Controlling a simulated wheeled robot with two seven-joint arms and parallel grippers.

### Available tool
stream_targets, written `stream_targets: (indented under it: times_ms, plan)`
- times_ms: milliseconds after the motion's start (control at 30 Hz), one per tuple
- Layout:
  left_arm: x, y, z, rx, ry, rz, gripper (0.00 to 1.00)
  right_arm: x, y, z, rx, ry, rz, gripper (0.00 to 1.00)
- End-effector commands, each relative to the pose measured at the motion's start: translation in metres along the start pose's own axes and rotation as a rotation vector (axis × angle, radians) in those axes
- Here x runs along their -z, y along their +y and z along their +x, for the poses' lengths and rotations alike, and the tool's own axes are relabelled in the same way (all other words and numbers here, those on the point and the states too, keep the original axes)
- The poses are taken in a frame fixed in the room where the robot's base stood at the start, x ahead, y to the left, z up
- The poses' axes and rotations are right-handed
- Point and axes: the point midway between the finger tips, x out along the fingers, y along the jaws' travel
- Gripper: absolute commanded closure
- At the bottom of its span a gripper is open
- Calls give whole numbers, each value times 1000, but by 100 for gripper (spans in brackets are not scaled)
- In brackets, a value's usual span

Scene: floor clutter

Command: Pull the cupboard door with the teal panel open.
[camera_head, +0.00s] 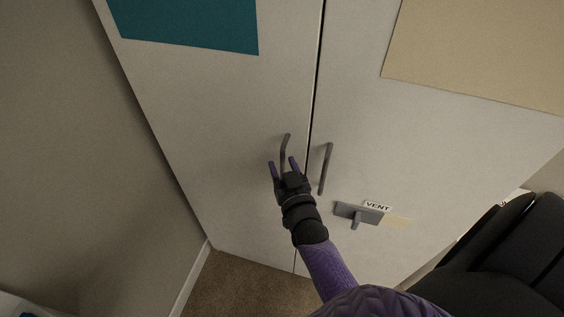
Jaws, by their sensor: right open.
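The cupboard door with the teal panel (190,24) is the left of two pale doors (215,120). It stands shut, with a narrow dark gap between it and the right door. Its bar handle (286,142) is near that gap. The handle's lower end is hidden behind the gripper. My left gripper is not in view.
The right door has a beige panel (480,50), its own bar handle (326,168) close to my gripper, and a grey latch (355,214) below a VENT label (377,206). A wall (70,150) stands at left. Brown carpet (235,285) shows below.

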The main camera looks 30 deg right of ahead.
Motion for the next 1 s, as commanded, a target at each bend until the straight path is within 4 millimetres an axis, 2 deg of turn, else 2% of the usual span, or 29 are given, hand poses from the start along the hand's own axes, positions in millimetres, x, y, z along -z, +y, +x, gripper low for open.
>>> stream_targets:
  times_ms: [33, 200, 433, 467, 700, 1000]
  plan:
    - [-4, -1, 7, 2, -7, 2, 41, -4, 0, 7, 0, 1, 0, 49]
    - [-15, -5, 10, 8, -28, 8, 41, -1, 0, 20, 0, -1, 0, 49]
    - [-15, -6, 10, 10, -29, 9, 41, 1, 0, 21, 1, -2, 0, 49]
    - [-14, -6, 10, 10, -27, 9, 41, 1, 0, 21, 1, -2, 0, 51]
    - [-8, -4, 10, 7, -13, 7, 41, 0, 0, 21, 1, -2, 0, 100]
    - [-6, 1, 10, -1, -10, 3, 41, 0, 0, 21, 1, -3, 0, 100]
